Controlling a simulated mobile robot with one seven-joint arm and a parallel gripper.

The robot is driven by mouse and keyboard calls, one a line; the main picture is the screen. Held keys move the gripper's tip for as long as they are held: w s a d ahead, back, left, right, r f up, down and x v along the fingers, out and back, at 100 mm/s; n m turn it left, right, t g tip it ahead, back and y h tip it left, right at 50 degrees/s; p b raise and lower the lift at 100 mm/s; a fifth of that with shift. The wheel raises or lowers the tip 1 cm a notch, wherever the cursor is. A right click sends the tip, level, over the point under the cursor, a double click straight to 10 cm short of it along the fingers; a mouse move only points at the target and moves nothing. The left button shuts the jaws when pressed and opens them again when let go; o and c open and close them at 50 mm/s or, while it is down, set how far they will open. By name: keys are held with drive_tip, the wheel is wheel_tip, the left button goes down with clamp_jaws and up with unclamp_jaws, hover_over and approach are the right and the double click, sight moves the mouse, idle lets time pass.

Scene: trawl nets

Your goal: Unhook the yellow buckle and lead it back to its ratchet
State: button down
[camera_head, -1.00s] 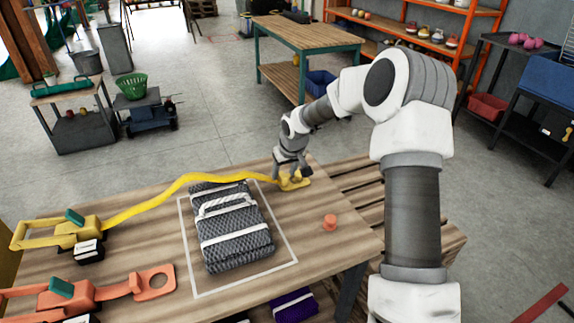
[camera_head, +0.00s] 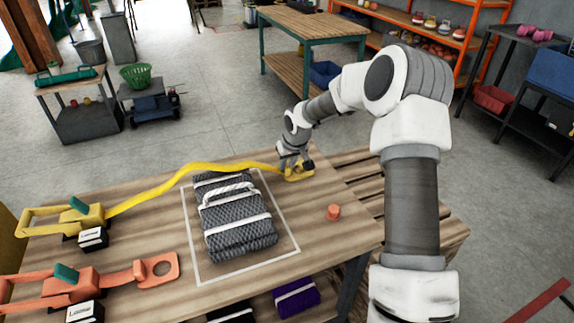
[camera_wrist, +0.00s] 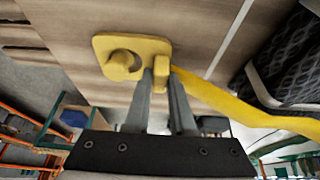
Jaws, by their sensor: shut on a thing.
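The yellow buckle (camera_head: 299,175) is a flat plate with a round hole, near the far edge of the wooden table. In the wrist view the buckle (camera_wrist: 103,45) has a round yellow peg (camera_wrist: 118,66) showing at its hole. My gripper (camera_head: 293,166) is over the buckle; in the wrist view my gripper (camera_wrist: 163,80) is shut on the upright tab at its strap end. The yellow strap (camera_head: 165,188) runs from there, behind the net bundle, to the yellow ratchet (camera_head: 82,226) at the left. How far the plate sits down the peg is unclear.
A grey net bundle (camera_head: 238,228) with white bands lies inside a white outline on the table. An orange ratchet (camera_head: 85,287) with its buckle (camera_head: 160,268) lies front left. A bare orange peg (camera_head: 333,212) stands right of the bundle.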

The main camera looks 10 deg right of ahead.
sight(290, 174)
drive_tip(key=shift+d, duration=0.25)
drive_tip(key=shift+d, duration=0.25)
drive_tip(key=shift+w+r+p, duration=0.1)
drive_tip(key=shift+r+p, duration=0.1)
drive_tip(key=shift+p, duration=0.1)
drive_tip(key=shift+r+p, duration=0.3)
drive_tip(key=shift+r, duration=0.15)
idle(0.5)
drive_tip(key=shift+r+p, duration=1.7)
drive_tip(key=shift+r, duration=0.85)
